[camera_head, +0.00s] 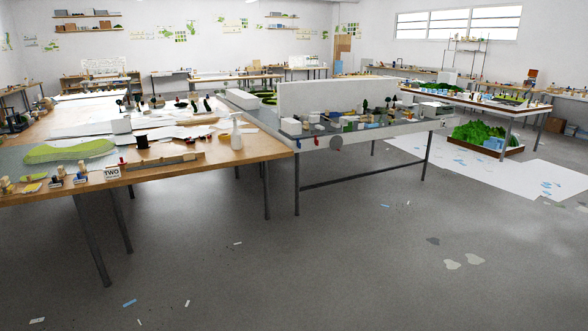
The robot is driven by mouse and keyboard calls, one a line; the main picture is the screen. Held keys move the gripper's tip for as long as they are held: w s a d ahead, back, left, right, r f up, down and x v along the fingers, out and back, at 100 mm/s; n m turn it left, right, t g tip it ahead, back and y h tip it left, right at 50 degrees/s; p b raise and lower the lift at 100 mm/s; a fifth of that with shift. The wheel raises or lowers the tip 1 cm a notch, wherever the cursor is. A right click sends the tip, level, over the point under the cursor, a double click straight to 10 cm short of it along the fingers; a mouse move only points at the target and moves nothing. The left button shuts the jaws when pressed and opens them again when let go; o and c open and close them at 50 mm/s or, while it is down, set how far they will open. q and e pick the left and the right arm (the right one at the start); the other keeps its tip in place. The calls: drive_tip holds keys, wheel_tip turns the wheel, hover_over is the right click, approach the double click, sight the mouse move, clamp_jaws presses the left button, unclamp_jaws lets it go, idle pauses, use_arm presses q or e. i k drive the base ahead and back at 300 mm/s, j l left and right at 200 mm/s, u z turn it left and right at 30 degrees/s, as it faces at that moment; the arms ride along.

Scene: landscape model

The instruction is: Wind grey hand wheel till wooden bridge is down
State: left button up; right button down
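A round grey disc (336,143), which looks like the hand wheel, sits on the front side of the white model table (385,133) in the middle distance. It is small, and I cannot make out a handle on it. I cannot clearly pick out the wooden bridge; small model buildings and trees crowd the table top in front of an upright white panel (325,100). Neither of my grippers is in view.
A wooden work table (225,155) with model pieces and a white spray bottle (236,132) stands at the left. Open grey floor (330,250) lies in front, with scattered scraps. White sheets (475,168) and a green model (487,135) lie at the right.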

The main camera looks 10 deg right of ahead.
sight(336, 142)
drive_tip(key=i+l+z, duration=0.1)
drive_tip(key=i+z, duration=0.35)
drive_tip(key=i, duration=1.85)
